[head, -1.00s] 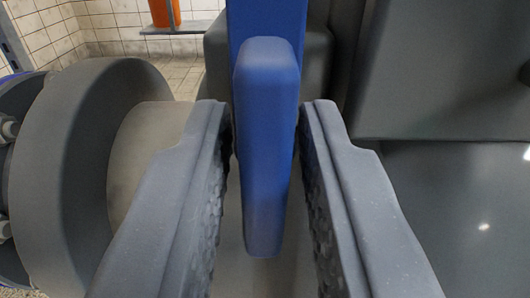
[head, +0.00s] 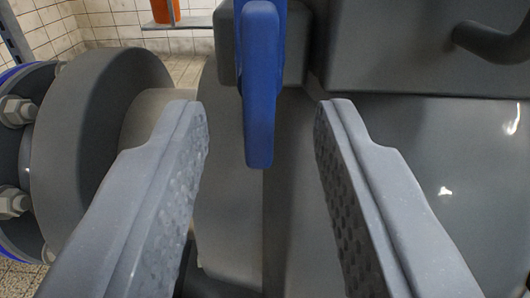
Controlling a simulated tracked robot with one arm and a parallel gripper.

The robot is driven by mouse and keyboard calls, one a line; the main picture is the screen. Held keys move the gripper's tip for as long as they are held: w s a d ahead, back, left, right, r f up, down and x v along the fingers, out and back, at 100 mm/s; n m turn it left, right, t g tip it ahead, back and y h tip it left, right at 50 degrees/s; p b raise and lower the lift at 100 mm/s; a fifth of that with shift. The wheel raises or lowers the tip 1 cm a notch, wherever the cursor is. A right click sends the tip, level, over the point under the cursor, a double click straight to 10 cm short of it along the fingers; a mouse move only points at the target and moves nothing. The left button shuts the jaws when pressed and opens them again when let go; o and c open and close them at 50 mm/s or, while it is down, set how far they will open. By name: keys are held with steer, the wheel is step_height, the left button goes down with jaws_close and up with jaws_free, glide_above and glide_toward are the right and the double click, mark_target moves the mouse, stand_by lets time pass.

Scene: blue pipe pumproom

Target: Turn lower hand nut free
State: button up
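A blue bar-shaped piece (head: 259,90), which looks like a wing of the hand nut, hangs upright in the upper middle of the head view. I cannot tell whether it is the lower one. My gripper (head: 262,110) is open, with one grey finger on each side of the blue piece. There is a clear gap between the piece and both fingers, so neither touches it. The blue piece continues up out of the top of the view.
A grey pipe flange (head: 95,140) with large bolts (head: 14,200) stands at the left. A grey housing (head: 420,50) with a dark bent handle (head: 490,42) fills the right. An orange object (head: 166,11) sits on a shelf (head: 180,22) by the tiled wall.

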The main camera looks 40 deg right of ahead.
steer(key=v, duration=0.9)
steer(key=shift+s+a+p, duration=0.25)
steer(key=shift+s+p, duration=0.1)
steer(key=shift+p, duration=0.1)
steer(key=shift+d+f, duration=0.1)
steer(key=shift+f, duration=0.05)
